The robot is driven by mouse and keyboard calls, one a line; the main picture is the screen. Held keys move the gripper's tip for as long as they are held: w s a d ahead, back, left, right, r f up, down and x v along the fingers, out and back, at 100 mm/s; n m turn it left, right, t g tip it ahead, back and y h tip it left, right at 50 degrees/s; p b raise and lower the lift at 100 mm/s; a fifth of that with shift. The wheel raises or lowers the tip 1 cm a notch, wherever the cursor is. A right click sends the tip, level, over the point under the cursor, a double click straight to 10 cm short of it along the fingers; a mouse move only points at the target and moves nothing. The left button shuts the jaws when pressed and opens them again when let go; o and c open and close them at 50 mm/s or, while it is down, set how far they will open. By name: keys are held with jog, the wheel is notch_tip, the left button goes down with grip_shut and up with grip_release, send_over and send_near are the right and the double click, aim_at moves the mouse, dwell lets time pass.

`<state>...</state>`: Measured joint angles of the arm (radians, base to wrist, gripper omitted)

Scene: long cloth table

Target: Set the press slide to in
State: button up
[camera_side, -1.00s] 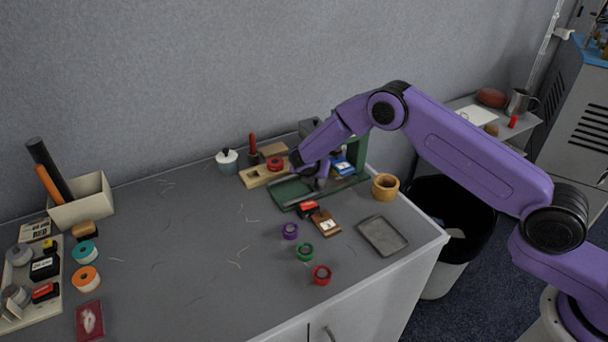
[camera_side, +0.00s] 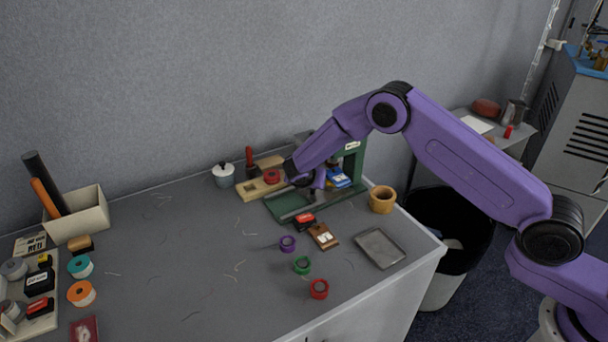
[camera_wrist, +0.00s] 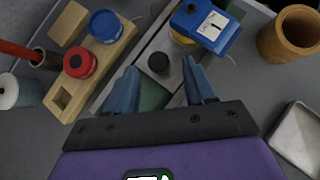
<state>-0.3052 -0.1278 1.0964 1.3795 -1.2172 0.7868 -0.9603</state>
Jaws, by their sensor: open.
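The green press (camera_side: 353,165) stands near the back wall, at the right part of the table. Its green base (camera_side: 283,207) carries a grey slide (camera_wrist: 135,75) with a black knob (camera_wrist: 158,63). My gripper (camera_wrist: 160,78) is over the press with its fingers open. In the wrist view the knob shows between the fingers, slightly beyond their line. I cannot tell whether the fingers touch it. In the side view my wrist hides the knob and part of the slide. A blue block with a white label (camera_wrist: 207,25) is at the far end of the slide.
A wooden holder (camera_wrist: 95,65) with red and blue round pieces lies left of the press. A wooden pot (camera_side: 382,199) stands right of it. A grey tray (camera_side: 380,248), red stamp (camera_side: 305,220) and several coloured rings lie in front. The middle of the table is mostly clear.

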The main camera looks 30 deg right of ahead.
jog(key=v, duration=1.3)
jog(key=shift+r, duration=0.2)
jog(key=shift+s, duration=0.1)
jog(key=s+d+r+m+g+y, duration=0.2)
jog(key=s+d+m, duration=0.2)
jog(key=s, duration=0.9)
jog(key=s+d+r+m+g+y, duration=0.2)
jog(key=s+d+m, duration=0.3)
jog(key=s, duration=0.9)
jog(key=s+d+r+m+g+y, duration=0.2)
jog(key=s+d+r+m, duration=0.2)
jog(key=s, duration=1)
jog(key=shift+d+m+y, duration=0.4)
jog(key=shift+d+m, duration=0.3)
jog(key=shift+d, duration=0.05)
jog(key=shift+r, duration=0.1)
